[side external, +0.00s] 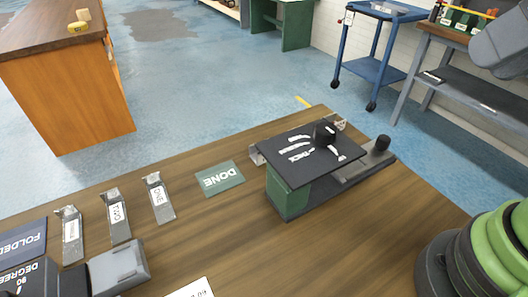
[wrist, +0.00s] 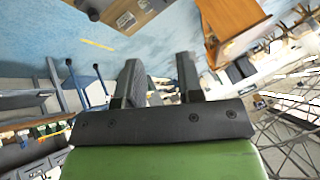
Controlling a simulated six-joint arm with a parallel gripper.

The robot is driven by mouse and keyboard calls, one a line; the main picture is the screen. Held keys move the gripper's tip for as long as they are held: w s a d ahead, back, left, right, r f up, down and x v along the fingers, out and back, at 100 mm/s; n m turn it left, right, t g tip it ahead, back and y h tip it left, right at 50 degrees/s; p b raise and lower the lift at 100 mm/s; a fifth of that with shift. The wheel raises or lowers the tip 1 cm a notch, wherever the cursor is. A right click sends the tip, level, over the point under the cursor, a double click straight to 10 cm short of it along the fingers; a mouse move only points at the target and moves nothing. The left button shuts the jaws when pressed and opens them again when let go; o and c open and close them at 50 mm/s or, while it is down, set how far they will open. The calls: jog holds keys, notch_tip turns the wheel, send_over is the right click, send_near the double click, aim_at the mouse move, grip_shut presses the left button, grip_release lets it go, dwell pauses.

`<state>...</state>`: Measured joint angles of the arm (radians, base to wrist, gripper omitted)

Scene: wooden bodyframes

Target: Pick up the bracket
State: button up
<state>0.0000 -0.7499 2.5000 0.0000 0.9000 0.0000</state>
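Three grey metal brackets lie in a row at the left of the wooden table in the side external view: a left one (side external: 72,240), a middle one (side external: 117,222) and a right one (side external: 159,202). Each carries a white label and has a raised end at the back. Which one the task means, I cannot tell. My gripper (wrist: 158,82) shows in the wrist view with its two dark fingers apart and nothing between them. It points out over the room, away from the brackets. In the side external view its fingers are out of frame.
A green and black fixture (side external: 288,192) with a marked plate and black knobs stands right of the brackets. A green DONE card (side external: 219,179) lies between. The table's front middle is mostly clear.

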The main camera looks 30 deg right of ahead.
jog(key=w+a+f+n+g, duration=0.2)
jog(key=w+n, duration=0.4)
jog(key=w, duration=0.4)
jog(key=w+a+f+n+g, duration=0.1)
jog(key=w+f+n+g, duration=0.1)
jog(key=w+n, duration=0.6)
jog(key=w+a+f+n+g, duration=0.1)
jog(key=w+f+n, duration=0.1)
jog(key=f, duration=0.4)
jog(key=w+a+f+n+g+h, duration=0.1)
jog(key=w+f+n, duration=0.2)
jog(key=f, duration=0.4)
jog(key=w+a+f+n+g+h, duration=0.1)
jog(key=w+a+f+n, duration=0.1)
jog(key=f, duration=0.5)
jog(key=shift+w+f+n, duration=0.2)
jog(key=shift+w+n, duration=0.3)
jog(key=shift+w, duration=0.55)
notch_tip(320, 180, down, 6)
jog(key=shift+w+r, duration=0.1)
jog(key=shift+r, duration=0.05)
